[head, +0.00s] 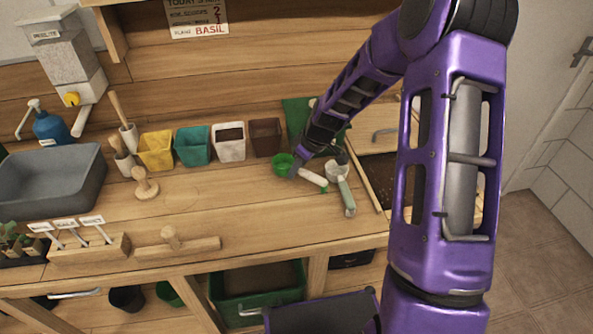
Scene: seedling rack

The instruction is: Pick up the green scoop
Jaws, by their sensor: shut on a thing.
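The green scoop (283,165) is on the potting bench in the head view, its round green bowl to the left. A pale handle (313,179) with a green end runs from it down to the right. My gripper (296,173) reaches down from the upper right and is shut on the green scoop, near where bowl and handle meet. My arm partly hides the fingers. I cannot tell whether the scoop touches the bench or is just above it.
A second scoop (347,196), with a pale bowl and grey-green handle, lies close on the right. Yellow (156,151), teal (192,146), white and brown pots line the back. A wooden divider and soil bin are at right.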

